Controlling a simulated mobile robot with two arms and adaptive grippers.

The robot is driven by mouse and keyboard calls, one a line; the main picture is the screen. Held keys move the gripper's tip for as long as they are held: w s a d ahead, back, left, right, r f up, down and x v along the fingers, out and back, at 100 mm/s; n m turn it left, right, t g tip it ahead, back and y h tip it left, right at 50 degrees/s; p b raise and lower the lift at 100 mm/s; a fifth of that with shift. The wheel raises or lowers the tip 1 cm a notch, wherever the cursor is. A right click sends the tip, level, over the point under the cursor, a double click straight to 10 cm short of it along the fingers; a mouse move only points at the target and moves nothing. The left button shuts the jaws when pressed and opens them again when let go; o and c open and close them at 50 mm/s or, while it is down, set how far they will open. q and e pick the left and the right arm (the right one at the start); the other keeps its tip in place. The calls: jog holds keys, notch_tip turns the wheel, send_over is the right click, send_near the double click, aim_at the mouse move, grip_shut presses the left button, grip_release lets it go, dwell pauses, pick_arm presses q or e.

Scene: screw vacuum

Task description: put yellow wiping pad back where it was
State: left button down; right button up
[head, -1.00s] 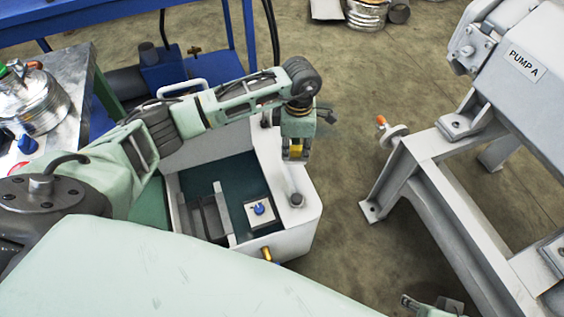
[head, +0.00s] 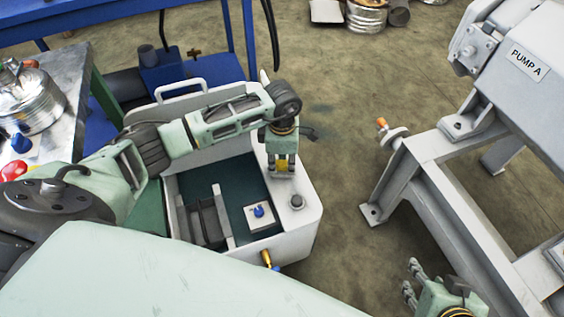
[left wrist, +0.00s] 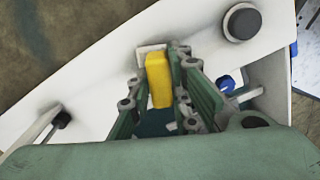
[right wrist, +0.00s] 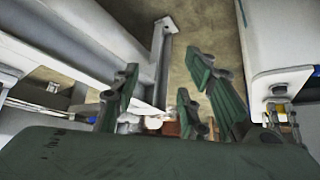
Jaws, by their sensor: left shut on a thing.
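The yellow wiping pad (head: 281,164) is between the fingers of my left gripper (head: 284,160), which is shut on it. In the left wrist view the pad (left wrist: 159,82) stands lengthwise between the fingertips, over the rim of the white box (head: 311,205). A small pale holder-like piece (left wrist: 148,52) shows on the rim just behind the pad. I cannot tell whether pad and rim touch. My right gripper (head: 412,282) is low at the right, away from the box. Its fingers are apart and empty in the right wrist view (right wrist: 165,85).
The box has a dark green interior with a grey bracket (head: 206,220) and a blue knob on a white plate (head: 266,223). A dark round knob (head: 296,202) is on the rim near my left gripper. The Pump A frame (head: 440,165) stands at the right.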

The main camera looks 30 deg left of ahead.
aim_at(282, 162)
jog(key=shift+w, duration=0.1)
pick_arm(q)
jog(key=shift+f, duration=0.15)
pick_arm(e)
jog(key=shift+w+a+r, duration=0.15)
jog(key=shift+w+r, duration=0.1)
jog(key=shift+w, duration=0.1)
pick_arm(q)
jog(key=c, duration=1.6)
grip_release()
pick_arm(e)
jog(key=shift+t, duration=0.3)
pick_arm(q)
notch_tip(282, 162, up, 6)
jog(key=shift+r+p, duration=0.1)
jog(key=shift+p, duration=0.65)
notch_tip(282, 162, up, 6)
jog(key=shift+r+p, duration=0.1)
jog(key=shift+p, duration=0.45)
pick_arm(e)
jog(key=s+d+g, duration=0.1)
jog(key=s+g, duration=0.1)
jog(key=s, duration=0.2)
jog(key=s+d+f+g+h, duration=0.1)
jog(key=s+g, duration=0.1)
jog(key=s, duration=0.2)
jog(key=shift+s+d+f, duration=0.2)
jog(key=shift+d+f, duration=0.05)
jog(key=shift+f, duration=0.05)
